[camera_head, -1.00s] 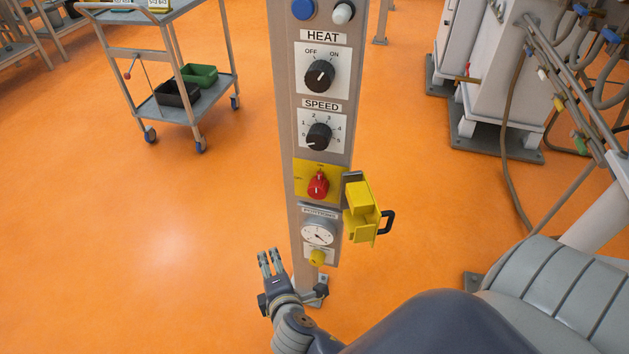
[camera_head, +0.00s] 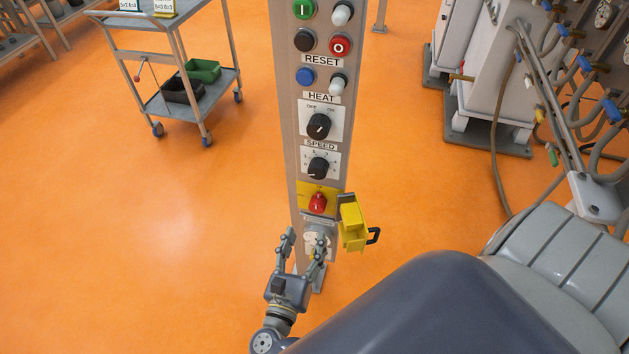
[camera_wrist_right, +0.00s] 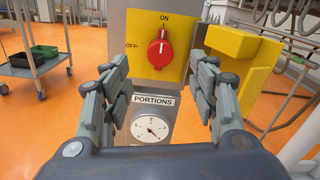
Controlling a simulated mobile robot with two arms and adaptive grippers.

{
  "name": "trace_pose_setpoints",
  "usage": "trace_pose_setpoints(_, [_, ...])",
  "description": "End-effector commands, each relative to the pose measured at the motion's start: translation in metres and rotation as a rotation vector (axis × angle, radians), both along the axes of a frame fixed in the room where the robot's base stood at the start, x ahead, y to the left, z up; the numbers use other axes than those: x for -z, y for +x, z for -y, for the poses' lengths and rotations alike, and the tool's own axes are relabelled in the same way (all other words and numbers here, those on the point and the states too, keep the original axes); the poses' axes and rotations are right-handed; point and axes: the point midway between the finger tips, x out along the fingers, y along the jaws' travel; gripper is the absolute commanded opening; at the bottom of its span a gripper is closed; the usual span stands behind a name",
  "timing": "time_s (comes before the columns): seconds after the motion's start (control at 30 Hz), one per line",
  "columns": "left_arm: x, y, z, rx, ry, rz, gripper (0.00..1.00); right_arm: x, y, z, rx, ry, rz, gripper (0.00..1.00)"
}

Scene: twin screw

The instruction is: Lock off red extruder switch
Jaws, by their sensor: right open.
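The red switch (camera_head: 317,202) sits on a yellow plate on the grey control column. In the right wrist view the red switch (camera_wrist_right: 160,51) shows with its white mark pointing up at ON; OFF is to its left. A yellow lockout cover (camera_head: 352,226) hangs swung out at the column's right side, with a dark padlock shackle (camera_head: 374,235) on it. It also shows in the right wrist view (camera_wrist_right: 238,62). My right gripper (camera_head: 302,243) is open and empty, below the switch in front of the portions dial (camera_wrist_right: 151,128). Its fingers stand apart with the switch beyond them. My left gripper is out of view.
Above the switch the column carries a speed knob (camera_head: 318,168), a heat knob (camera_head: 318,126) and several push buttons. A trolley (camera_head: 186,117) with bins stands at the left rear. Grey machines (camera_head: 493,80) with hoses stand at the right. The orange floor is clear around the column.

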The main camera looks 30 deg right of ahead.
Motion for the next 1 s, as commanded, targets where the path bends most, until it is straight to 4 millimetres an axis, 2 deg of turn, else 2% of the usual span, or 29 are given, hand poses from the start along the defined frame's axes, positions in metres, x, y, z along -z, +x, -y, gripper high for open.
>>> trace_pose_setpoints(0.2, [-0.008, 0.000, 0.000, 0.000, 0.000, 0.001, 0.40, -0.002, 0.029, 0.033, 0.001, 0.000, 0.003, 0.54])
trace_pose_setpoints(0.4, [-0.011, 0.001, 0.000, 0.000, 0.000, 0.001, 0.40, -0.001, 0.049, 0.057, -0.002, 0.001, 0.002, 0.54])
trace_pose_setpoints(0.6, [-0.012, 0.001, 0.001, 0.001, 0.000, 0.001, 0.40, 0.000, 0.057, 0.067, -0.001, 0.004, 0.002, 0.54])
trace_pose_setpoints(0.87, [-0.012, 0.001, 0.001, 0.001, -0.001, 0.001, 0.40, 0.000, 0.058, 0.068, 0.000, 0.005, 0.001, 0.54])
trace_pose_setpoints(1.0, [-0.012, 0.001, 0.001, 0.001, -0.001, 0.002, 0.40, 0.000, 0.058, 0.067, 0.000, 0.005, 0.001, 0.25])
